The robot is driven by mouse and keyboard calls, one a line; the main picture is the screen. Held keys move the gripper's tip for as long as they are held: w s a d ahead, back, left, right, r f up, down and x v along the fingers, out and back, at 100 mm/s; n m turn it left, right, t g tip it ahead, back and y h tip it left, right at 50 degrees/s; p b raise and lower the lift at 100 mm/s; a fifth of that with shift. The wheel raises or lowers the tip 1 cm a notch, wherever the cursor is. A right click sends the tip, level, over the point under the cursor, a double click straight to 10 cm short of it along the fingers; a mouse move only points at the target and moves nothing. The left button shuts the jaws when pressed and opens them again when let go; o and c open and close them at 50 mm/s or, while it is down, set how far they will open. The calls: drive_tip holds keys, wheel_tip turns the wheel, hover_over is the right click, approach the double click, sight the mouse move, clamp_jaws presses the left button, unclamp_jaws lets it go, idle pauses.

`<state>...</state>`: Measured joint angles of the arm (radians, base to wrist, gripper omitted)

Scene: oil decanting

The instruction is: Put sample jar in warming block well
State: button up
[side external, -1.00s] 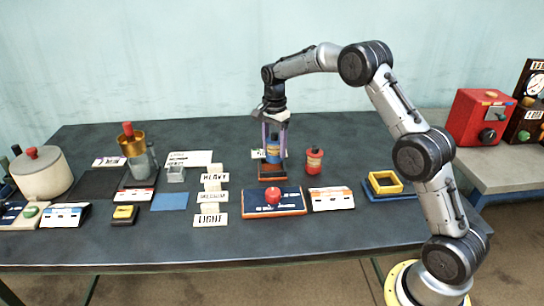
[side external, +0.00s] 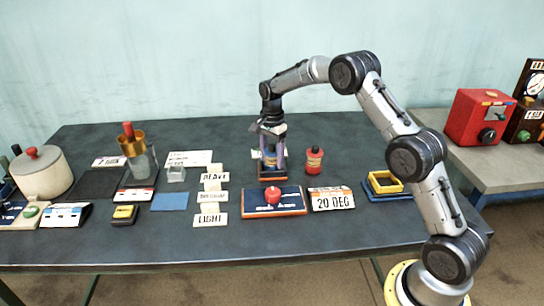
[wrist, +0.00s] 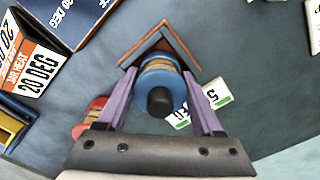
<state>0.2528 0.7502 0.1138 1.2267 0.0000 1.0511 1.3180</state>
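The sample jar (side external: 270,160) is blue with a tan band; its black cap (wrist: 160,100) faces the wrist camera. My gripper (wrist: 160,78) has its two purple fingers on either side of the jar, seemingly touching it. In the side view my gripper (side external: 271,158) points straight down and the jar looks upright. The warming block well (side external: 272,178) is a small orange-brown square frame directly below the jar; its rim (wrist: 150,45) shows beyond the jar in the wrist view. The jar's base is at or just above the well; I cannot tell whether it is seated.
A red jar (side external: 314,160) stands close to the right. A panel with a red button (side external: 273,196) and a "20 DEG" display (side external: 332,199) lie in front. A yellow square frame (side external: 384,182) is farther right. A small green-and-white card (wrist: 205,104) lies beside the well.

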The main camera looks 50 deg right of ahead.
drive_tip(key=shift+o, duration=0.6)
wheel_tip(320, 180, up, 11)
drive_tip(key=shift+r, duration=0.7)
drive_tip(key=shift+s+a+r, duration=0.1)
drive_tip(key=shift+s+r, duration=0.05)
drive_tip(key=shift+r, duration=0.1)
drive_tip(key=s+a+r+n+t, duration=0.2)
drive_tip(key=s+a+r+n, duration=0.35)
drive_tip(key=s, duration=0.35)
drive_tip(key=s+a+r+n+t, duration=0.1)
drive_tip(key=s+a+r+n, duration=0.4)
drive_tip(key=s, duration=0.4)
drive_tip(key=s+a+f+n+t, duration=0.1)
drive_tip(key=s+f+n, duration=0.1)
drive_tip(key=s, duration=0.7)
drive_tip(key=s+a+f+n+t, duration=0.1)
drive_tip(key=s+a+f+n, duration=0.1)
drive_tip(key=s+n, duration=0.3)
drive_tip(key=s+f, duration=0.1)
drive_tip(key=s, duration=0.3)
drive_tip(key=shift+s+f+t, duration=0.3)
drive_tip(key=shift+s, duration=0.05)
